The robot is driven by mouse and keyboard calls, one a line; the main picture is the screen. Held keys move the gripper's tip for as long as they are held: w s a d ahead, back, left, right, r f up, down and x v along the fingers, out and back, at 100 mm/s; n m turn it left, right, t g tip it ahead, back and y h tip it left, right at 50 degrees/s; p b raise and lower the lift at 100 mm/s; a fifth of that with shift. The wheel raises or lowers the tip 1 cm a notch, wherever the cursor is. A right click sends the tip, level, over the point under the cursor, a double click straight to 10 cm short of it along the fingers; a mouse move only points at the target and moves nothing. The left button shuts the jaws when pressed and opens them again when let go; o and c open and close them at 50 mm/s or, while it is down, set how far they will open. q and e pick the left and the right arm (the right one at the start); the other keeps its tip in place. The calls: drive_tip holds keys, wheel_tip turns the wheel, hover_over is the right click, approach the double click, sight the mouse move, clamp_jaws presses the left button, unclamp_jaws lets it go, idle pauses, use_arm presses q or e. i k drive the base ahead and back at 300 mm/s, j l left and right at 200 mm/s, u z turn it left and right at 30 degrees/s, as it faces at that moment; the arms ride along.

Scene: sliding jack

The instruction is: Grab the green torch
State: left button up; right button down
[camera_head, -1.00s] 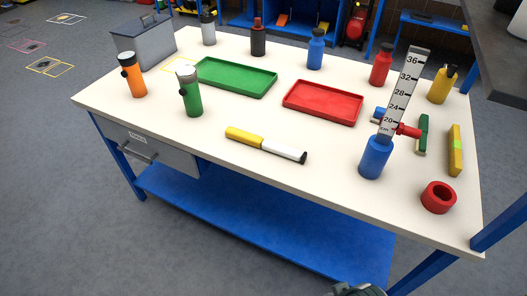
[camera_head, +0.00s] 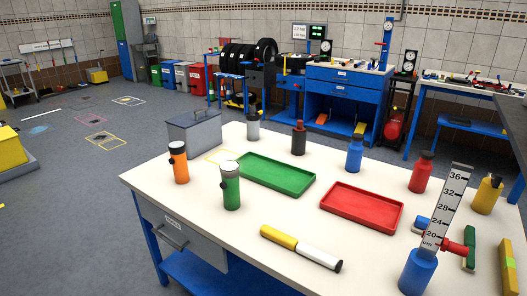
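The green torch (camera_head: 230,187) stands upright on the white workbench (camera_head: 270,212), with a pale head on top and a dark button on its side. It is just in front of the green tray (camera_head: 275,174). A similar orange torch (camera_head: 179,163) stands to its left. A yellow and white torch-like cylinder (camera_head: 300,248) lies on its side to the right and nearer. Neither of my grippers shows in the head view.
A grey toolbox (camera_head: 194,131) stands behind the orange torch. A red tray (camera_head: 361,207), several bottles and a blue bottle with a ruler (camera_head: 417,271) occupy the right side. The bench's front left is clear.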

sight(229, 170)
drive_tip(key=j+z, duration=0.1)
drive_tip(key=z, duration=0.35)
drive_tip(key=i+j+z, duration=0.1)
drive_tip(key=z, duration=0.35)
drive_tip(key=j+z, duration=0.2)
drive_tip(key=z, duration=0.25)
drive_tip(key=j+z, duration=0.25)
drive_tip(key=j, duration=0.25)
drive_tip(key=k+j+z, duration=0.2)
drive_tip(key=j, duration=0.25)
drive_tip(key=j+z, duration=0.25)
drive_tip(key=j, duration=0.25)
drive_tip(key=k+j+z, duration=0.2)
drive_tip(key=j, duration=0.2)
drive_tip(key=k+j, duration=0.15)
drive_tip(key=j, duration=0.25)
drive_tip(key=k+j, duration=0.1)
drive_tip(key=j, duration=0.3)
drive_tip(key=k+j, duration=0.15)
drive_tip(key=j, duration=0.25)
drive_tip(key=k+j+z, duration=0.1)
drive_tip(key=j, duration=0.3)
